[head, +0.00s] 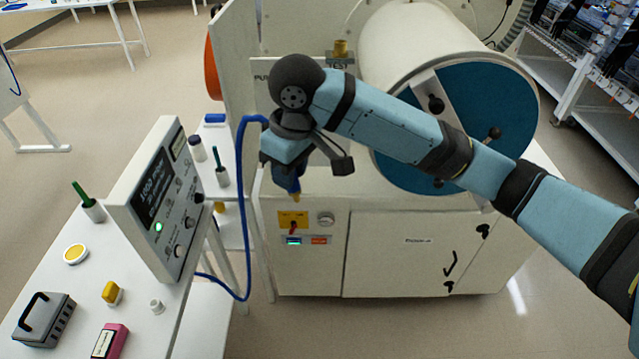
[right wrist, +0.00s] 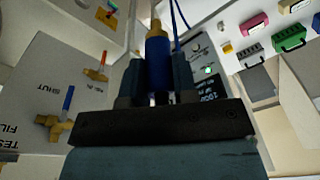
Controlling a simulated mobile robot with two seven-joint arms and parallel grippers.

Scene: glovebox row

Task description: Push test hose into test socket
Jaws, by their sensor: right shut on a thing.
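The test hose (head: 243,150) is a blue line that runs from the grey instrument box on the bench up to my right gripper (head: 290,172). My right gripper is shut on its blue end piece, which has a brass tip (head: 296,196) pointing down in the head view. In the right wrist view the blue end piece (right wrist: 157,75) stands between the two fingers, brass tip outward and touching nothing that I can see. A brass fitting (head: 341,48) on a small labelled block behind my arm may be the test socket; the label is partly hidden. My left gripper is out of view.
The white glovebox with a blue round door (head: 470,115) stands behind my right arm. The instrument box (head: 160,205) stands on the white bench (head: 60,265) among small items. The right wrist view shows a blue-handled brass valve (right wrist: 58,123) and an orange-handled one (right wrist: 97,73).

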